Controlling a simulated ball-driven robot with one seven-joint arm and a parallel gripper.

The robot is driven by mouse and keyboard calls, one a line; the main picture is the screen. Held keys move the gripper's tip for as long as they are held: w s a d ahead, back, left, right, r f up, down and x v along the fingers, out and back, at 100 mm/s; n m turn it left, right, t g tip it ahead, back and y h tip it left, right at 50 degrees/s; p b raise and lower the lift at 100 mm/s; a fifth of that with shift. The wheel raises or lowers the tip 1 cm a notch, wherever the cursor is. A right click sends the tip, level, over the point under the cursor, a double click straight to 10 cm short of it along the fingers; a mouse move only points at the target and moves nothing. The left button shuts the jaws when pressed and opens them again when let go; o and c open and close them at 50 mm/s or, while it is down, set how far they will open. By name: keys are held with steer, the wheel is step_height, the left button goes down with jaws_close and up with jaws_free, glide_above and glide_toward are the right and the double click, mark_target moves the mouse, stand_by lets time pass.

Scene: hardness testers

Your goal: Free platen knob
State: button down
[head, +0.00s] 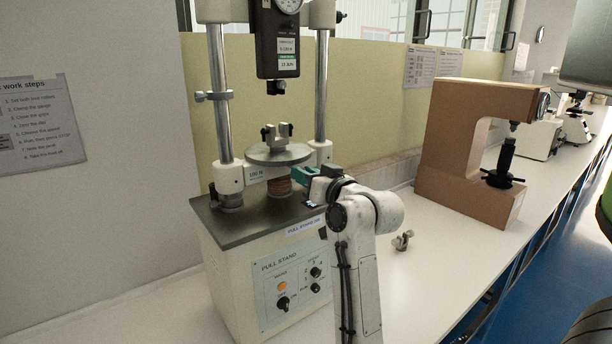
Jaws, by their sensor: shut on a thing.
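The pull stand (262,265) has two upright columns and a round grey platen (262,155) on a white crosshead. A small clamp fixture (277,137) stands on the platen. My gripper (297,180), with teal fingers, reaches in from the right just below the platen's right edge. The fingers are closed at the front of the crosshead, beside the "100 N" label. The knob between them is hidden by the fingers and my wrist. A brown ribbed column (280,188) shows under the crosshead.
A force gauge (277,42) hangs above the platen. A loose wing-shaped part (402,240) lies on the white bench right of my arm. A brown hardness tester (470,150) stands farther right.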

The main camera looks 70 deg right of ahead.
steer(key=n, duration=0.4)
steer(key=n+b, duration=0.1)
steer(key=n, duration=0.1)
steer(key=shift+f, duration=0.25)
steer(key=n+b, duration=0.1)
steer(key=n, duration=0.4)
steer(key=shift+n+b, duration=0.3)
steer(key=shift+n, duration=0.1)
steer(key=c, duration=0.9)
jaws_free()
steer(key=shift+r, duration=0.2)
steer(key=p+v, duration=0.1)
steer(key=v, duration=0.3)
steer(key=p+v, duration=0.1)
steer(key=v, duration=0.3)
steer(key=shift+s+a+r+p, duration=0.1)
steer(key=shift+a+r+p, duration=0.15)
steer(key=shift+p, duration=0.1)
